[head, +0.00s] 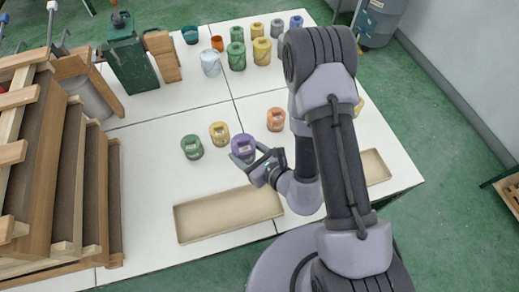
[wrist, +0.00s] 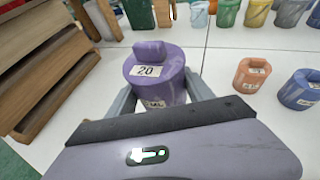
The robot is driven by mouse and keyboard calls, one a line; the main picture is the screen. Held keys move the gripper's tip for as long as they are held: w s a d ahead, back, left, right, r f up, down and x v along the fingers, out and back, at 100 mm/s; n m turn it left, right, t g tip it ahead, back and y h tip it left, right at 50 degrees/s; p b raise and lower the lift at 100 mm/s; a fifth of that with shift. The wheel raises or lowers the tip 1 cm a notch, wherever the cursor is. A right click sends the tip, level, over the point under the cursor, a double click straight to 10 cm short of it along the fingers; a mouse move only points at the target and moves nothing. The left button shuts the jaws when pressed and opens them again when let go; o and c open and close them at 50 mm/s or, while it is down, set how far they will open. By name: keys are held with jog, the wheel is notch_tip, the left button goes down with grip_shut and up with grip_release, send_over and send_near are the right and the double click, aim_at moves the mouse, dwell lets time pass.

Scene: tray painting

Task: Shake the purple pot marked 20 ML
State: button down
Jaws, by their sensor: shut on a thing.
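The purple pot (head: 243,147) is between the fingers of my gripper (head: 257,160) above the middle of the white table. In the wrist view the purple pot (wrist: 155,62) shows a lid with a knob and a label reading 20, and a second label lower on its side is partly cut off. The fingers of my gripper (wrist: 161,92) are shut on its two sides. The pot looks upright. I cannot tell if its base touches the table.
A green pot (head: 192,147), a yellow pot (head: 220,133) and an orange pot (head: 276,119) stand nearby. A blue-purple pot (wrist: 300,90) is at the right in the wrist view. A shallow tan tray (head: 228,213) lies in front. Several pots stand at the back; wooden racks (head: 70,170) stand left.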

jog(key=shift+a, duration=0.4)
jog(key=shift+d, duration=3.75)
jog(key=a, duration=0.7)
jog(key=shift+a+r, duration=0.1)
jog(key=shift+a, duration=0.15)
jog(key=d, duration=0.3)
jog(key=shift+d, duration=0.35)
